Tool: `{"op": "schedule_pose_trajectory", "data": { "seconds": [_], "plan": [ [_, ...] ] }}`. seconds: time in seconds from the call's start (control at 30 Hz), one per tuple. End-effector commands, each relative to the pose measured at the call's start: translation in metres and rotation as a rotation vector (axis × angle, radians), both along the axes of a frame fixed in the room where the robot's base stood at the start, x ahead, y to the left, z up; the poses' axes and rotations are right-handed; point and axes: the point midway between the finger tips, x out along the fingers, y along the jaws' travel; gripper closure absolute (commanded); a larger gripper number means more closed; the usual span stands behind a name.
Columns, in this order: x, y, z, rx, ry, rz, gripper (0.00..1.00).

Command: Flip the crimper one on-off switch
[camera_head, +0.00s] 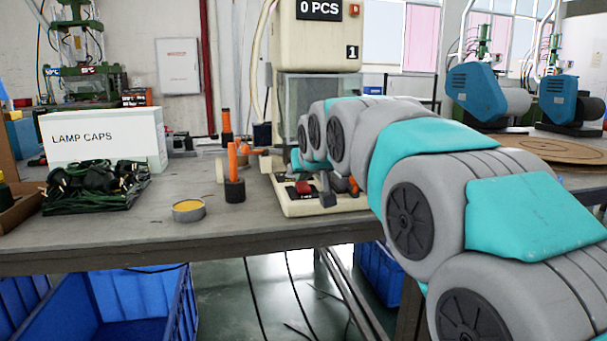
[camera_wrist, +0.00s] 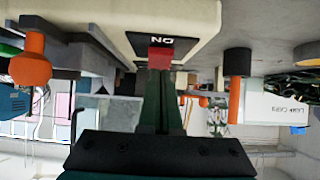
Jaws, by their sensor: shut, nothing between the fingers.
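Crimper one (camera_head: 312,60) is the tall beige machine marked 1, with a "0 PCS" display. Its red on-off switch (camera_head: 304,188) sits on the front of the beige base. In the wrist view, which is upside down, the red switch (camera_wrist: 160,54) lies on a black plate reading ON. My gripper (camera_wrist: 160,71) is shut and empty, its dark green fingers pointing at the switch. The fingertips overlap the red switch's edge in the picture; I cannot tell whether they touch it. The switch's rocker position is unclear. In the head view my arm covers part of the machine.
An orange ball-ended handle (camera_wrist: 30,68) is beside the base. An orange-handled tool in a black holder (camera_head: 234,188) and a yellow-filled tin (camera_head: 188,210) stand on the bench. A lamp caps box (camera_head: 100,140) and dark cables (camera_head: 90,187) are farther left. The bench front is clear.

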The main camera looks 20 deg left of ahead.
Motion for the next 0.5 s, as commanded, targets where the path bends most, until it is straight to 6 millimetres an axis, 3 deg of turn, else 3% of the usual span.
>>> {"op": "schedule_pose_trajectory", "data": {
  "seconds": [0.5],
  "plan": [
    [0.0044,0.0028,-0.0043,-0.055,0.088,0.000,1.00]
  ]
}}
